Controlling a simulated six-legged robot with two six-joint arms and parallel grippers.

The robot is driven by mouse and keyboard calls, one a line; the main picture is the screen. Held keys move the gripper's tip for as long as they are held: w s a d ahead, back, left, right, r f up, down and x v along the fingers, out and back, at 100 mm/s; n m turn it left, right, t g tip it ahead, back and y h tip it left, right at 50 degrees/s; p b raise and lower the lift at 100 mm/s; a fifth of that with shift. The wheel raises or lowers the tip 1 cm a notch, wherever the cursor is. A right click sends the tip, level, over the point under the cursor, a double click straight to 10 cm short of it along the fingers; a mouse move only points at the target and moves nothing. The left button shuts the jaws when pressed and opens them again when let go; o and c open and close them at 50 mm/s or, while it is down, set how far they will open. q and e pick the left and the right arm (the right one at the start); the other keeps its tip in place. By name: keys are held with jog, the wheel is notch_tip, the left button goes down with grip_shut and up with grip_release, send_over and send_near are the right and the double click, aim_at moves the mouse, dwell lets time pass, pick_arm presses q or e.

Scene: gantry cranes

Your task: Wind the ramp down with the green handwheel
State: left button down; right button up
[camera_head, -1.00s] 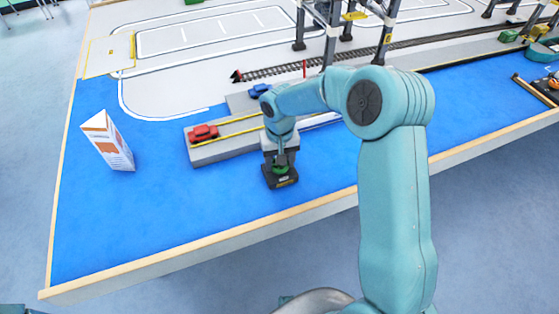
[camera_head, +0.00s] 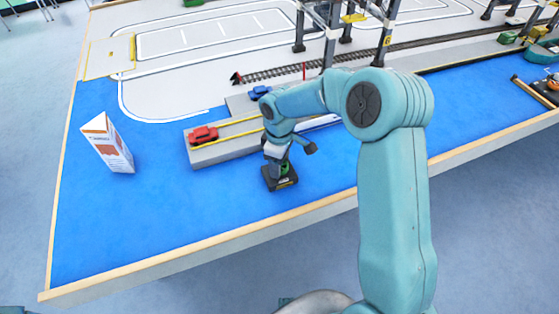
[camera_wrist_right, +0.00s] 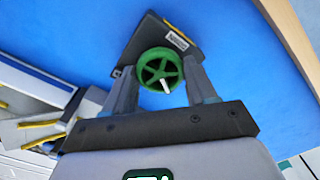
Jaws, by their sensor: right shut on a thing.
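The green handwheel (camera_wrist_right: 160,70) sits on a dark base box (camera_wrist_right: 143,38) on the blue surface. It lies between the two fingers of my right gripper (camera_wrist_right: 163,88) in the right wrist view, and the gripper is shut on it. In the head view the right gripper (camera_head: 283,168) reaches down onto the dark base, and the wheel shows only as a bit of green. A grey deck with yellow lines (camera_head: 225,144) lies just behind the base. My arm covers part of this deck, and I cannot tell which part is the ramp. My left gripper is not in view.
A red car (camera_head: 203,134) stands on the grey deck and a blue car (camera_head: 259,92) stands behind it. A white and orange carton (camera_head: 108,146) stands at the left on open blue surface. The wooden table edge (camera_head: 215,243) runs along the front.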

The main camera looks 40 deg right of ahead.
jog(key=n, duration=0.4)
jog(key=shift+w+r+n+p, duration=0.15)
jog(key=shift+r+n+p, duration=0.1)
jog(key=shift+n+p, duration=0.1)
jog(key=n, duration=0.3)
jog(key=shift+n+p, duration=0.25)
jog(key=shift+p, duration=0.15)
jog(key=n+p, duration=0.1)
jog(key=n, duration=0.2)
jog(key=shift+n, duration=0.3)
jog(key=n+p, duration=0.1)
jog(key=n, duration=0.2)
jog(key=shift+n, duration=0.3)
jog(key=n+p, duration=0.1)
jog(key=n, duration=0.3)
jog(key=shift+n+p, duration=0.3)
jog(key=shift+p, duration=0.05)
jog(key=n+p, duration=0.1)
jog(key=n, duration=0.3)
jog(key=shift+n+p, duration=0.3)
jog(key=o, duration=0.8)
jog(key=shift+c, duration=0.2)
jog(key=o, duration=0.3)
jog(key=shift+f, duration=0.1)
